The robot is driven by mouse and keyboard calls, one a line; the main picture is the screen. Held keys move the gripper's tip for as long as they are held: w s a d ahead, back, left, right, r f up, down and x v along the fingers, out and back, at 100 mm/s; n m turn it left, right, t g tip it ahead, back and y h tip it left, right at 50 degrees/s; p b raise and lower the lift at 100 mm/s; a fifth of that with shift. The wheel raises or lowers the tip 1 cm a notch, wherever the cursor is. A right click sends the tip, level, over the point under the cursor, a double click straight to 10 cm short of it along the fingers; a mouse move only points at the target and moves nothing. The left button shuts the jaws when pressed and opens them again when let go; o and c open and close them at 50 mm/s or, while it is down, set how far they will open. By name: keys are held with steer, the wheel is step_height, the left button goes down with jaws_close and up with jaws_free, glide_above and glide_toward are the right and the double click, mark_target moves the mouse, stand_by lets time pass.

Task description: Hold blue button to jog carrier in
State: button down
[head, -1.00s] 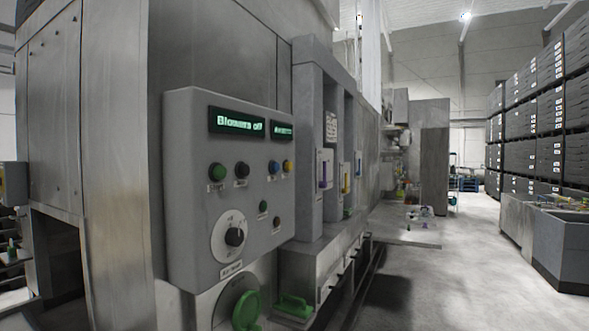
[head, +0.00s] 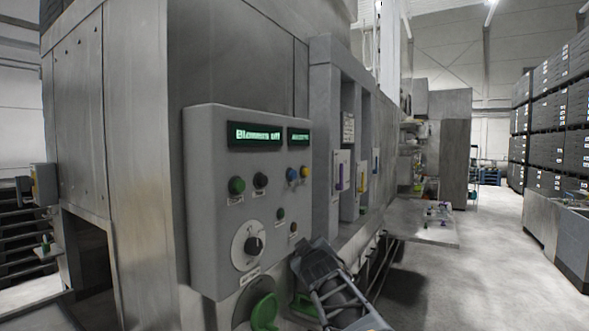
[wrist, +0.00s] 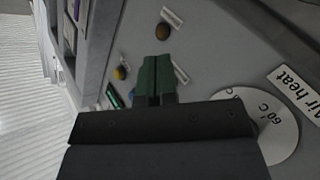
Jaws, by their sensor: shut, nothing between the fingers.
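The blue button (head: 292,174) is on the upper right of the grey control panel (head: 210,265) in the head view, left of the yellow button (head: 304,172). I cannot make out the blue button in the wrist view. My gripper (head: 300,246) is in front of the panel's lower right edge, below the blue button and apart from it. In the wrist view its green fingertips (wrist: 156,62) are together with nothing between them. They hide part of the panel behind.
The panel also has a green button (head: 237,185), a black button (head: 260,180), two small buttons and a dial (head: 250,246). The display (head: 255,134) appears to read "Blowers off". A green handle (head: 265,311) is below. Open floor lies right.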

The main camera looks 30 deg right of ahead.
mark_target(294, 175)
steer(key=d+r+n+t+y+p, duration=0.1)
steer(key=d+r+n+t, duration=0.2)
steer(key=r, duration=0.5)
steer(key=d+r+n+t+y+p, duration=0.1)
steer(key=d+r+n+t, duration=0.3)
steer(key=r, duration=0.5)
steer(key=shift+d+n+p, duration=0.5)
steer(key=shift+d+n, duration=0.6)
steer(key=shift+d, duration=0.1)
steer(key=shift+w, duration=0.1)
steer(key=w+a, duration=0.4)
steer(key=w, duration=0.3)
steer(key=shift+w+b, duration=0.3)
steer(key=shift+w, duration=0.05)
steer(key=shift+w+a, duration=0.2)
steer(key=shift+w+a, duration=0.1)
steer(key=shift+w, duration=0.15)
